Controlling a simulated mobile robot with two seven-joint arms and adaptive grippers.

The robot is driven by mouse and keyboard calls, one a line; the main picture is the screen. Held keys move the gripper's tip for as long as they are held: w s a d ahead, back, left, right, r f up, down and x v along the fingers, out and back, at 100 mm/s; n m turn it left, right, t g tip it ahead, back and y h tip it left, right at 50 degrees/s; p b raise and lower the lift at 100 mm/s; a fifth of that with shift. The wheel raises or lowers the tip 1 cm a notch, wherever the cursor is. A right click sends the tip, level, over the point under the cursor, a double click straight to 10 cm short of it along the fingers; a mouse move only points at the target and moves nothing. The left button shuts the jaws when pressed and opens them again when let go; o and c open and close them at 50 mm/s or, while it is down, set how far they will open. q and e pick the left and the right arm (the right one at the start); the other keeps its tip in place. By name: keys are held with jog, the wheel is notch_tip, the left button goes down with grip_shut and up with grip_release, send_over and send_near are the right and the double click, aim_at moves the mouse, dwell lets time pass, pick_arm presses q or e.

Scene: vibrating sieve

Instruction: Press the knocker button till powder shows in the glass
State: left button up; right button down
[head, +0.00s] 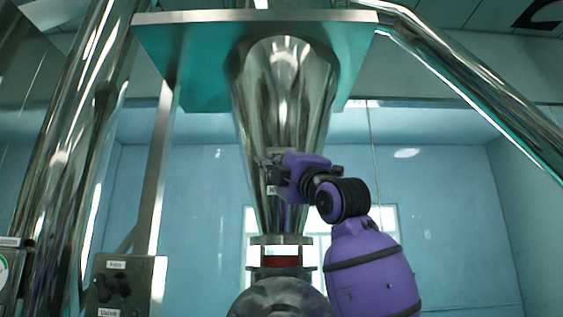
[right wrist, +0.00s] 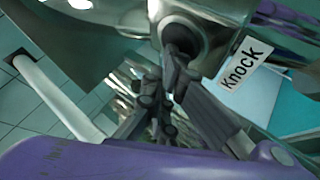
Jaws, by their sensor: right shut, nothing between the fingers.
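My right gripper (head: 268,172) is shut and empty in front of the shiny metal cone (head: 285,100). In the right wrist view its fingertips (right wrist: 178,72) are at the round dark knocker button (right wrist: 184,34) and overlap its lower edge; I cannot tell whether they press it in. A white "Knock" label (right wrist: 246,66) sits beside the button. In the head view the gripper hides the button and part of the label. The glass (head: 281,261) below the cone shows a reddish-brown band between metal rings. My left gripper is not in view.
A grey control box (head: 140,278) with dark knobs and a "Valve" label stands at lower left. Thick shiny pipes (head: 85,130) run down the left, and another pipe (head: 480,85) slants at upper right. A teal-sided metal plate (head: 185,55) surrounds the cone's top.

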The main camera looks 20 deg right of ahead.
jog(key=shift+w+d, duration=0.1)
jog(key=shift+w, duration=0.1)
jog(key=shift+s, duration=0.1)
jog(key=shift+s+a+f, duration=0.1)
jog(key=shift+s+a, duration=0.05)
jog(key=shift+s, duration=0.4)
jog(key=shift+s+a+f, duration=0.1)
jog(key=shift+s, duration=0.4)
jog(key=shift+a, duration=0.1)
jog(key=shift+s+a, duration=0.2)
jog(key=shift+s, duration=0.6)
jog(key=shift+s+a, duration=0.25)
jog(key=shift+s, duration=0.55)
jog(key=shift+s+a, duration=0.2)
jog(key=shift+s, duration=0.6)
